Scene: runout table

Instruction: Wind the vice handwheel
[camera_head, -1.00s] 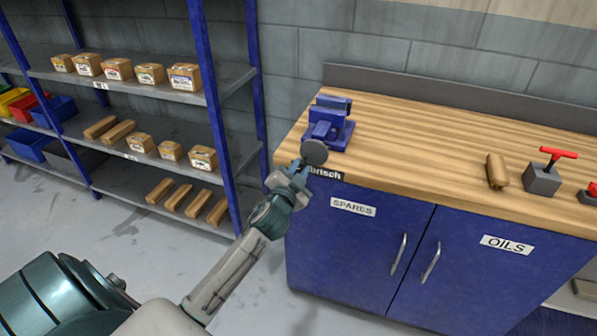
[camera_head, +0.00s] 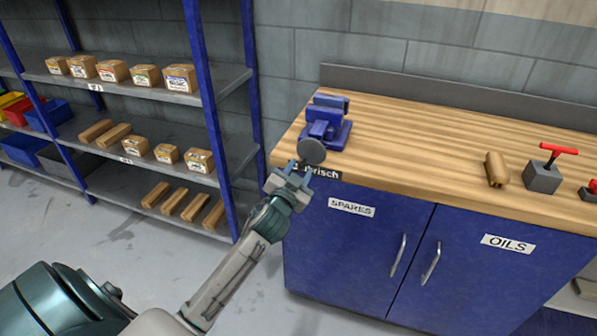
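The blue vice (camera_head: 328,122) stands on the wooden benchtop at its left front corner. Its grey round handwheel (camera_head: 311,151) faces the front edge of the bench. My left gripper (camera_head: 297,170) is just below and in front of the handwheel, its two blue fingers spread apart and pointing up at it. The fingers look open; whether a fingertip touches the wheel rim I cannot tell. My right gripper is not in view.
The wooden benchtop (camera_head: 420,132) tops a blue cabinet (camera_head: 345,250) with two handled doors. A brown wooden piece (camera_head: 496,169) and a grey block with a red T-handle (camera_head: 544,175) stand to the right. Blue-posted shelves (camera_head: 150,95) with boxes stand at left.

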